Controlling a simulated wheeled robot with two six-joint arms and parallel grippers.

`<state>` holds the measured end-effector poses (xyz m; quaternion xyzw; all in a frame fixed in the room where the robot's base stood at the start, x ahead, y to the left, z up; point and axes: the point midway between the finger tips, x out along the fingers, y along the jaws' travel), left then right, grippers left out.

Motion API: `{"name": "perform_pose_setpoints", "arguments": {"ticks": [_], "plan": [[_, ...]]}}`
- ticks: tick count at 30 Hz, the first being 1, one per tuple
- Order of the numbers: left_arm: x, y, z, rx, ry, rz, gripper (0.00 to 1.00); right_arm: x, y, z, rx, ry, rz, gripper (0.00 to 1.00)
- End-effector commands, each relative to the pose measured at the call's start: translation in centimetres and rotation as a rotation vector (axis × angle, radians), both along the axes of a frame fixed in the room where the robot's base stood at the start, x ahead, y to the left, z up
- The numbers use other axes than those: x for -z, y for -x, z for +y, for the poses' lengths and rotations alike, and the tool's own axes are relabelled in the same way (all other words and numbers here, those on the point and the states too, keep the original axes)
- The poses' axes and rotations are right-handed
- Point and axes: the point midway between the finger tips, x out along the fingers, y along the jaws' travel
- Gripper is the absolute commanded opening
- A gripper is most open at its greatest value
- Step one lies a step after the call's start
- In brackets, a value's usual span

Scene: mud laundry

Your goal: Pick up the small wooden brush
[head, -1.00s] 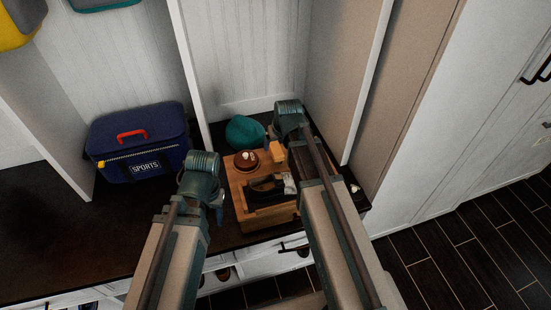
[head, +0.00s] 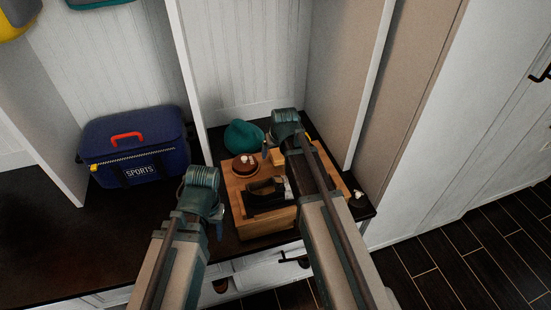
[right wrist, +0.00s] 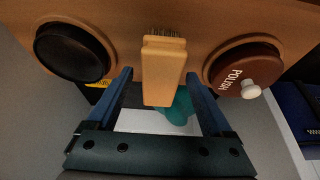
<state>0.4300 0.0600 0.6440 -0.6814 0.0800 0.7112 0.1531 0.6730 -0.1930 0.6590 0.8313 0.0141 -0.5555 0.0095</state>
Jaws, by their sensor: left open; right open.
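The small wooden brush (right wrist: 164,75) is a light wooden block with dark bristles at one end. In the right wrist view it lies between the two spread fingers of my right gripper (right wrist: 158,76), with a gap on either side. In the head view the brush (head: 277,157) shows at the wooden box (head: 240,214), beside my right gripper and partly hidden by it. My right gripper is open. My left gripper (head: 219,222) is open and empty, left of the box.
A brown polish tin (head: 246,166) with a white knob sits in the box, near a dark brush (head: 262,190). A dark round tin (right wrist: 72,52) shows in the right wrist view. A teal cloth-like thing (head: 243,137) lies behind. A blue sports bag (head: 134,146) stands left.

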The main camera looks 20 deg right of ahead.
Motion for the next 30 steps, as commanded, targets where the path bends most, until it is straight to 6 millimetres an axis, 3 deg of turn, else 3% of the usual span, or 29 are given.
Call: {"name": "perform_pose_setpoints", "arguments": {"ticks": [26, 30], "plan": [[0.42, 0.00, 0.00, 0.000, 0.000, 0.000, 0.50, 0.43, 0.03, 0.00, 0.000, 0.000, 0.000, 0.85], [0.42, 0.00, 0.00, 0.000, 0.000, 0.000, 0.50, 0.43, 0.03, 0.00, 0.000, 0.000, 0.000, 0.62]]}}
